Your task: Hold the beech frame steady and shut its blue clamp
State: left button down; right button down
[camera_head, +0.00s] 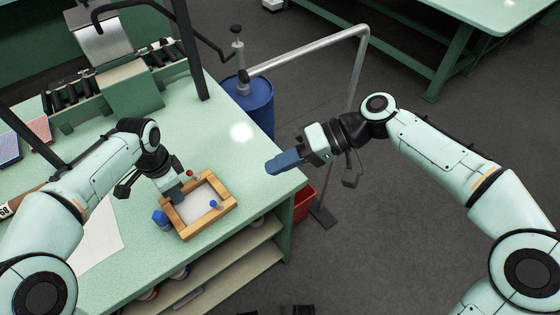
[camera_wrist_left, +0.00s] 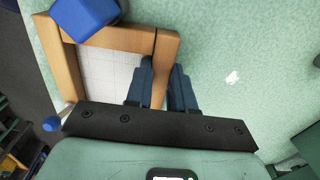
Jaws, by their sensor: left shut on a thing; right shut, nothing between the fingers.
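The beech frame (camera_head: 224,208), a wooden rectangle around a white sheet, lies near the front edge of the green table. My left gripper (camera_head: 176,194) is shut on the frame's left rail; the left wrist view shows its fingers (camera_wrist_left: 165,88) on either side of that rail of the frame (camera_wrist_left: 166,48). A small blue knob (camera_head: 214,205) shows at the frame's right part; a blue knob (camera_wrist_left: 52,124) also shows in the left wrist view. I cannot tell how its clamp stands. A red knob (camera_head: 190,173) is at the far rail. My right gripper (camera_head: 284,162) is shut and empty, apart from the frame.
A blue block-like object (camera_head: 160,218) sits by the frame's left corner. A blue drum (camera_head: 256,104) and a grey pipe rail (camera_head: 312,55) stand beyond the table's right edge. A red bin (camera_head: 304,203) is below. The table (camera_head: 255,175) is clear right of the frame.

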pick_arm(q)
jog(key=c, duration=0.9)
grip_release()
jog(key=shift+r, duration=0.1)
